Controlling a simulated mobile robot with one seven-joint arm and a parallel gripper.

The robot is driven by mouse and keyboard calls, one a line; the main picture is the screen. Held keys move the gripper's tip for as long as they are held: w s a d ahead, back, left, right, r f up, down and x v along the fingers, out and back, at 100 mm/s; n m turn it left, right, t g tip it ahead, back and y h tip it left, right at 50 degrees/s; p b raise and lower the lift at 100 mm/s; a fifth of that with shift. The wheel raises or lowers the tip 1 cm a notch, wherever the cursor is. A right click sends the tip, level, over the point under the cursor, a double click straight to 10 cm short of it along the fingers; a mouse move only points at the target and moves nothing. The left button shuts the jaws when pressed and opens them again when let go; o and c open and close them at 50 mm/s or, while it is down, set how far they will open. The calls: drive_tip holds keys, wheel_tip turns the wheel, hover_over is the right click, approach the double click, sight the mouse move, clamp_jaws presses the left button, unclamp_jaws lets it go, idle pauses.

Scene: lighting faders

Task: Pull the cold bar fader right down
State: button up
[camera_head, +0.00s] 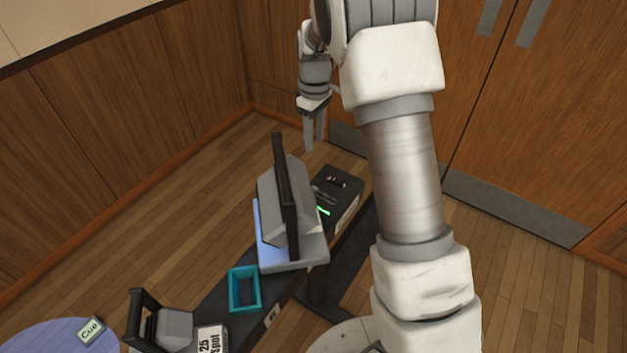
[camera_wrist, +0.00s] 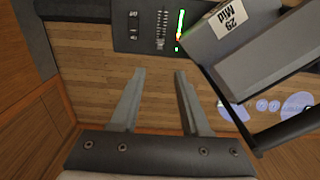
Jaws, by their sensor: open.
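A black fader box (camera_head: 345,182) stands at the far end of the dark bench in the head view. It also shows at the top of the wrist view (camera_wrist: 146,42), with dark controls (camera_wrist: 134,25), a scale-like strip (camera_wrist: 162,28) and a lit green-to-red strip (camera_wrist: 180,25). No cold bar label can be read, so I cannot tell which control is that fader. My gripper (camera_head: 315,146) is open and empty, beyond and left of the box in the head view. In the wrist view its two fingers (camera_wrist: 159,72) are apart below the box, over the floor.
A teal tray (camera_head: 245,303), another lantern (camera_head: 172,328) and a "25 Spot" label (camera_head: 211,340) are nearer. Wood-panelled walls stand behind.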

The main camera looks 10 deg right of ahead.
sight(315, 187)
wheel_tip(315, 187, down, 17)
drive_tip(key=shift+f+b, duration=0.1)
drive_tip(key=shift+b, duration=0.55)
clamp_jaws()
idle(1.2)
